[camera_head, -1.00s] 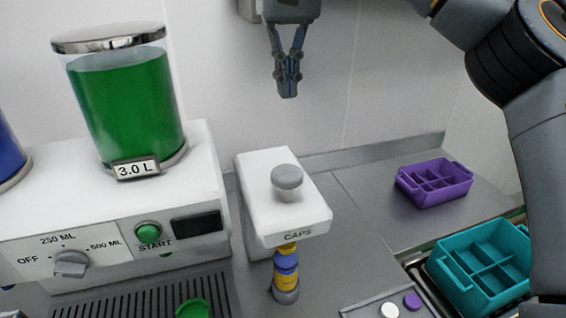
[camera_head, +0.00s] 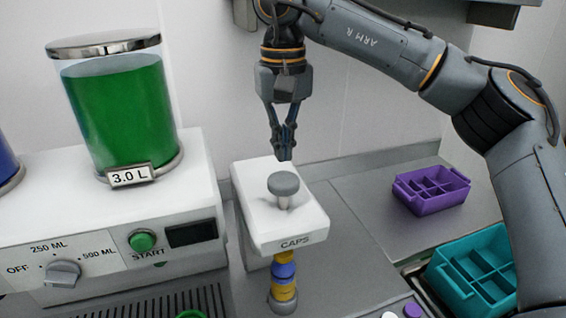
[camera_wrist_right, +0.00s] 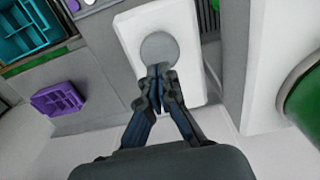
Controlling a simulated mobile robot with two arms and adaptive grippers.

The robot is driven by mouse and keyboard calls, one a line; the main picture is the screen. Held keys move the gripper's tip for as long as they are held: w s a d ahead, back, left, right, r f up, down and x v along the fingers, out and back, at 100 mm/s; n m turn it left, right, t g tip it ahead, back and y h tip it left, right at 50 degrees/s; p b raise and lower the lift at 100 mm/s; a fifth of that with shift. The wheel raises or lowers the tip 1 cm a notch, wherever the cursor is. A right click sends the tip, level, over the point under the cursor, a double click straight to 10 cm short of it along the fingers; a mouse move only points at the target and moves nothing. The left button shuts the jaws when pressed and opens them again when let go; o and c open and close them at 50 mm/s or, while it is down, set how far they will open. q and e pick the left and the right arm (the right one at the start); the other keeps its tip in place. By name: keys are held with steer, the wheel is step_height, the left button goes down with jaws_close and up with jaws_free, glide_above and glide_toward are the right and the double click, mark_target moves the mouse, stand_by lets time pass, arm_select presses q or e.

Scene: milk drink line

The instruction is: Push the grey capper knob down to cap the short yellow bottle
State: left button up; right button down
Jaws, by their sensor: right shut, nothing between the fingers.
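The grey capper knob (camera_head: 284,184) stands raised on its stem on top of the white capper (camera_head: 262,212) marked CAPS. My right gripper (camera_head: 284,157) is shut and empty, pointing down just above and slightly behind the knob, apart from it. In the right wrist view the fingertips (camera_wrist_right: 159,70) overlap the near edge of the round knob (camera_wrist_right: 159,48). The short yellow bottle (camera_head: 284,291) stands upright under the capper head with a blue band and a grey base; its top is partly hidden by the head. My left gripper is not in view.
A dispenser with a green tank (camera_head: 122,110) stands left of the capper. A purple crate (camera_head: 432,207) and a teal crate (camera_head: 455,290) are on the right.

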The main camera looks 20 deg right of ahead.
mark_target(283, 178)
steer(key=shift+f+p, duration=0.55)
steer(key=shift+f, duration=1.35)
